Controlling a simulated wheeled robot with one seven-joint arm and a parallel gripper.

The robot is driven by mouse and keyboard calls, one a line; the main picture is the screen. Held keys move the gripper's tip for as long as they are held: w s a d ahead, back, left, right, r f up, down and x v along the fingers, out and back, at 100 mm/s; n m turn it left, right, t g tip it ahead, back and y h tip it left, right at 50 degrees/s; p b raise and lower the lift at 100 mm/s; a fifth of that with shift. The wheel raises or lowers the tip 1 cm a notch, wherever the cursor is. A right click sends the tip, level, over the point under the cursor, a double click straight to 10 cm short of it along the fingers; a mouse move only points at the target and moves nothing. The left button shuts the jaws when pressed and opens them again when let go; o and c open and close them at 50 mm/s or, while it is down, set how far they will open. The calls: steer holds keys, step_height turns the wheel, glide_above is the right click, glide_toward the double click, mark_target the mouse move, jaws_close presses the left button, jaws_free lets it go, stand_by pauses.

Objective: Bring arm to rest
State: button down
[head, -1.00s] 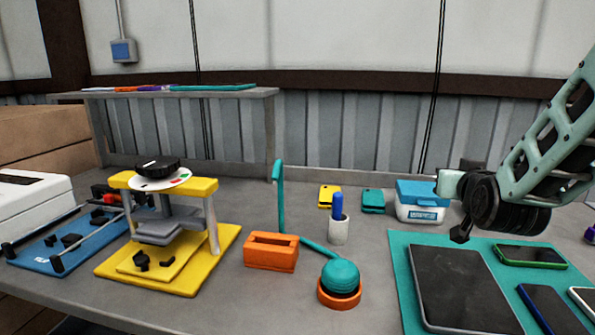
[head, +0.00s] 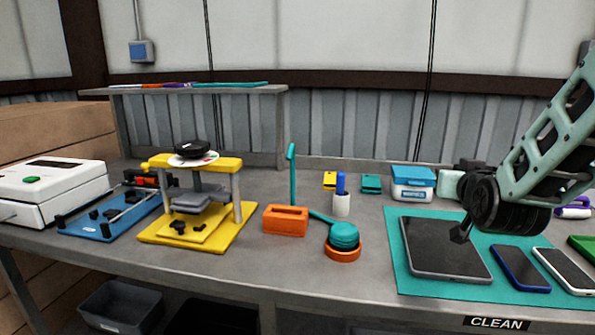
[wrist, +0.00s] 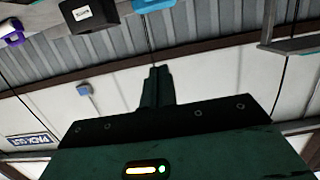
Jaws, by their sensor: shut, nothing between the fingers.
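My arm comes in from the right edge of the head view, pale green with a dark wrist. My gripper (head: 460,236) is a small dark tip at the end of the wrist, seen in front of the tablet and mat, with its height above them unclear. In the wrist view my gripper (wrist: 154,72) shows dark green fingers pressed together with nothing between them. That view faces the wall and is turned over, with the corrugated panels at the top.
A teal mat (head: 398,270) holds a dark tablet (head: 446,248) and several phones. A blue-lidded box (head: 412,184) stands behind. A yellow press (head: 217,230), orange block (head: 285,220) and white machine (head: 52,190) stand leftward. A bin (head: 122,305) sits below the bench.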

steer(key=s+a+f+n+g+y+b, duration=0.25)
steer(key=s+a+f+g+y, duration=0.2)
steer(key=a+f, duration=0.45)
steer(key=s+a+f+n+g+y+b, duration=0.1)
steer(key=s+a+f+n+g+b, duration=0.25)
steer(key=s, duration=0.65)
steer(key=s+a+f+n+g+b, duration=0.15)
steer(key=s+a+f+g, duration=0.25)
steer(key=s+a+f, duration=0.45)
steer(key=s+d+n+g+h+b, duration=0.2)
steer(key=s+d+n+g, duration=0.15)
steer(key=s, duration=0.75)
step_height(320, 180, up, 14)
steer(key=m+p, duration=0.1)
steer(key=p, duration=1.4)
steer(key=shift+r, duration=0.25)
